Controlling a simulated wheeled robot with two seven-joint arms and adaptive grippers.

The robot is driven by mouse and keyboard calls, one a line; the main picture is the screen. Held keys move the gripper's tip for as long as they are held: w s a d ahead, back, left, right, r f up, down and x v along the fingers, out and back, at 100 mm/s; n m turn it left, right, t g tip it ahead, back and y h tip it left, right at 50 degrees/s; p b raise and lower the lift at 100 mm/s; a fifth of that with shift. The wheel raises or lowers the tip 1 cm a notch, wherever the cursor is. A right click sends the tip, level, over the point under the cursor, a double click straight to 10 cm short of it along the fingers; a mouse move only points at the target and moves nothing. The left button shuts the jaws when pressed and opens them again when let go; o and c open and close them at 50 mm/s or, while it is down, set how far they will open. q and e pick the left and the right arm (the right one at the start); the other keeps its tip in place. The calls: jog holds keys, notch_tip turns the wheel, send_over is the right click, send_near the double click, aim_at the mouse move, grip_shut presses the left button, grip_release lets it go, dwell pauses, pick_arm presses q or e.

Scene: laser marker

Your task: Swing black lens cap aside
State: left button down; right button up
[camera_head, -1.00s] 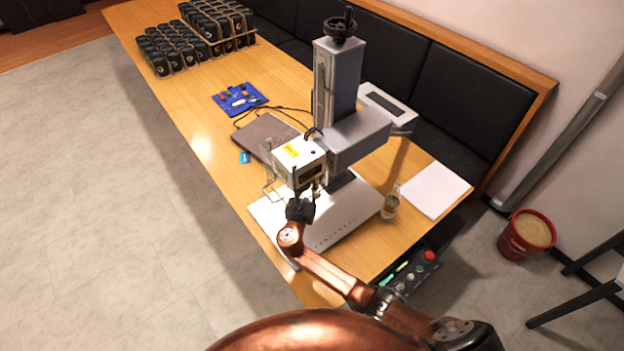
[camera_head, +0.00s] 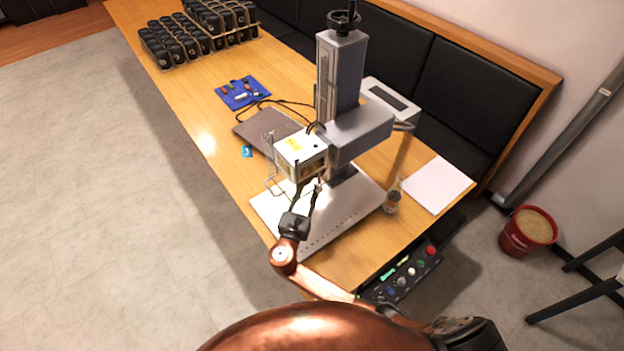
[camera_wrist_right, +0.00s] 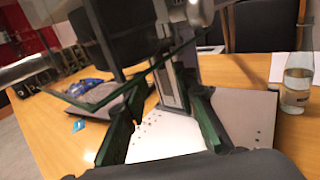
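The laser marker's white head (camera_head: 300,158) hangs over its pale base plate (camera_head: 345,215) on the table. In the right wrist view the spread green-edged fingers (camera_wrist_right: 165,110) frame the base plate and the column foot. A large dark piece (camera_wrist_right: 125,35) fills the upper middle of that view; it may be the black lens cap, but I cannot tell. In the head view the cap cannot be made out. My left gripper is out of view.
The grey column (camera_head: 342,75) stands behind the head. A small glass bottle (camera_head: 392,200) and white paper (camera_head: 437,185) are right of the base plate. A control box (camera_head: 405,275) sits at the table's near edge. A laptop (camera_head: 268,130) and blue mat (camera_head: 242,93) lie left.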

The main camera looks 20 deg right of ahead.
jog(key=v, duration=0.3)
jog(key=shift+s+a, duration=0.25)
